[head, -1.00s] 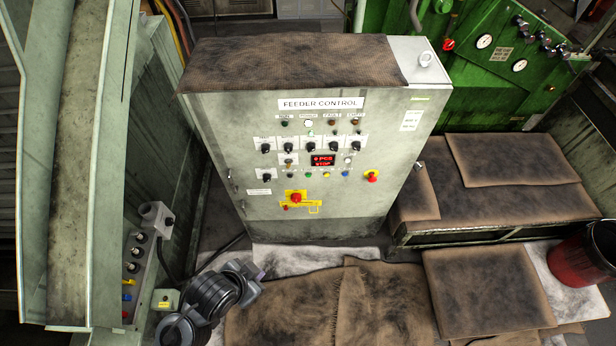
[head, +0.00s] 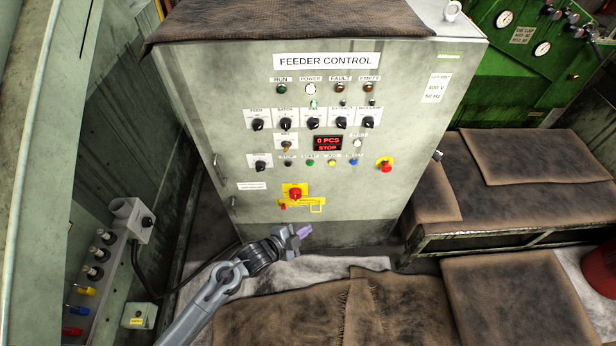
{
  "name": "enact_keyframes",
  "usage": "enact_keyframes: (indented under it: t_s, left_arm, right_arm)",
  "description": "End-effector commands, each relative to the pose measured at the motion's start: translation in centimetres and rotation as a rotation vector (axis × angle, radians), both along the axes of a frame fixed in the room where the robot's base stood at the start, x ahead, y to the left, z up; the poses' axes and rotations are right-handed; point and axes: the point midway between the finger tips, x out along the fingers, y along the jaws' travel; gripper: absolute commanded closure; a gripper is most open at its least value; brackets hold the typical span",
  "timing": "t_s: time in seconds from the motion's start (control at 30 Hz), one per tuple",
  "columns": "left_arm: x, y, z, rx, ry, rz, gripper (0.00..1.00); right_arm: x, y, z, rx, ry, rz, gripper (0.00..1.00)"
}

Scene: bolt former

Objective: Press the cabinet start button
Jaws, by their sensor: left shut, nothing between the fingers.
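The grey feeder control cabinet (head: 225,175) stands upright in the middle of the head view. Its front has a row of small coloured buttons under the dark knobs; the green button (head: 310,162) sits left of centre in that row, its label too small to read surely. A red display (head: 328,143) above reads "0 PCS STOP". My left gripper (head: 303,232) is shut and empty, in front of the cabinet's lower part, below the red and yellow main switch (head: 295,193). It appears apart from the panel. My right gripper is out of view.
A grey box with knobs and cables (head: 130,220) stands at the left. A cloth-covered bench (head: 500,239) is at the right. Brown mats (head: 390,310) cover the floor in front.

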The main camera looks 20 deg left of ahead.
Motion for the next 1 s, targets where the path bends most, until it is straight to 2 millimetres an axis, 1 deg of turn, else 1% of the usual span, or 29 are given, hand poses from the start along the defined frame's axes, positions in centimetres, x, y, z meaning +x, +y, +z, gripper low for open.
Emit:
enact_keyframes:
  t_s: [0.03,0.1,0.23,0.37,0.5,0.6,0.7,0.8,1.0]
  left_arm:
    - [1.4,0.3,-2.2,0.005,-0.022,-0.006,1.00]
    - [3.1,0.6,-3.2,0.011,-0.046,-0.012,1.00]
    - [6.0,1.5,-4.6,0.027,-0.083,-0.015,1.00]
    - [8.7,2.2,-4.8,0.043,-0.124,-0.010,1.00]
    - [11.0,2.7,-3.7,0.051,-0.178,-0.007,1.00]
    - [12.1,2.8,-2.8,0.055,-0.209,-0.006,1.00]
    - [12.8,2.9,-2.2,0.057,-0.230,-0.004,1.00]
    - [13.2,2.9,-1.7,0.057,-0.242,-0.004,1.00]
    - [13.4,2.9,-1.4,0.057,-0.248,-0.004,1.00]
  right_arm:
    - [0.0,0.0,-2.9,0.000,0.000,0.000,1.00]
    - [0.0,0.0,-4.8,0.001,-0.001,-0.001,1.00]
    - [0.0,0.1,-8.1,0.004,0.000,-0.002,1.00]
    - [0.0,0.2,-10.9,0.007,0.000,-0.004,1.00]
    - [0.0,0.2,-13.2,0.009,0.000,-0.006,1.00]
    - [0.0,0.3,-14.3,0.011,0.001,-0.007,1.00]
    - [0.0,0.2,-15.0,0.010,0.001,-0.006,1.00]
    - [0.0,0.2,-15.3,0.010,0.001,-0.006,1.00]
    - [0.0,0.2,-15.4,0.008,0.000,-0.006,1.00]
